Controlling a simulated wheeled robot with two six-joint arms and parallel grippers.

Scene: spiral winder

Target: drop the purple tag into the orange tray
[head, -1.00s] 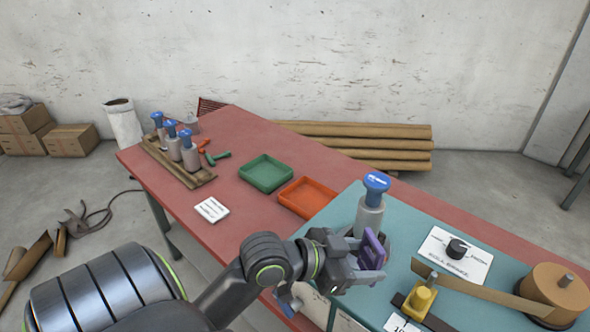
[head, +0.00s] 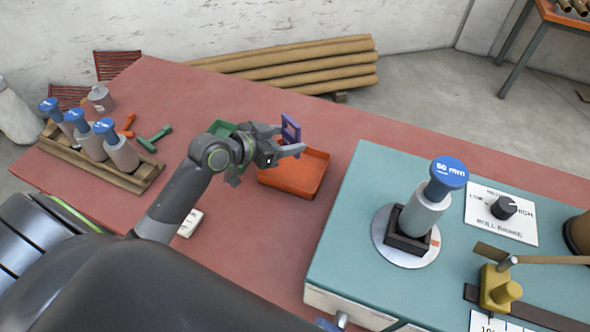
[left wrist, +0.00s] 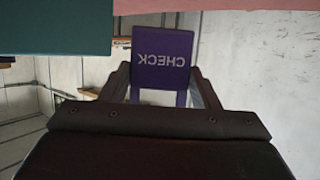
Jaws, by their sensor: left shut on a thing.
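The purple tag (head: 290,129) is held in my left gripper (head: 285,148), above the back left part of the orange tray (head: 300,177). In the left wrist view the tag (left wrist: 161,62) reads "CHECK" upside down between the two fingers, and the gripper (left wrist: 162,92) is shut on it. The orange tray lies on the red table, and its back left corner is partly hidden by the gripper. I do not see my right gripper.
A green tray (head: 222,128) sits behind my left arm, mostly hidden. The teal machine (head: 345,235) with a blue-topped "50 mm" mandrel (head: 425,205) stands to the right of the orange tray. A wooden rack (head: 130,178) with several blue-topped mandrels is at the left.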

